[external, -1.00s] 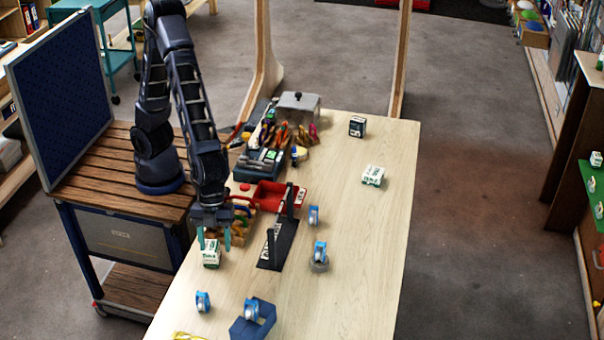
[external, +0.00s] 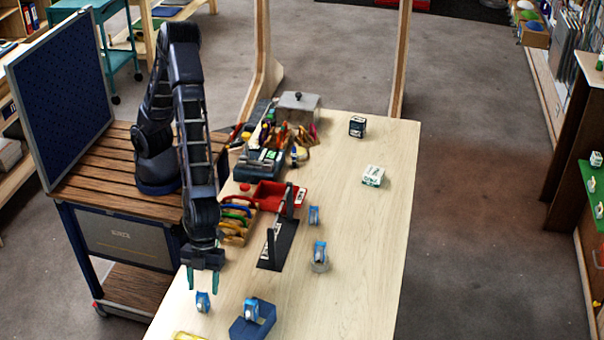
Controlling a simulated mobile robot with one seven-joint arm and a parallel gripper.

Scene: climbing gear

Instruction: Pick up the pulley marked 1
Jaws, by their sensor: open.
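Several blue-and-white pulleys are on the table, and their marks are too small to read. One pulley (external: 203,302) stands at the near left. One pulley (external: 251,310) is at a blue block (external: 262,328). One pulley (external: 314,215) stands right of the black stand, and another pulley (external: 320,251) is at a grey round piece just nearer. My gripper (external: 203,281) points down with its teal fingers apart and empty. It is just above and behind the near-left pulley in the picture; I cannot tell its exact height.
A black stand (external: 277,246) with an upright post is mid-table. Two small boxes (external: 357,126) (external: 373,175) stand far right. The right side of the table is mostly clear.

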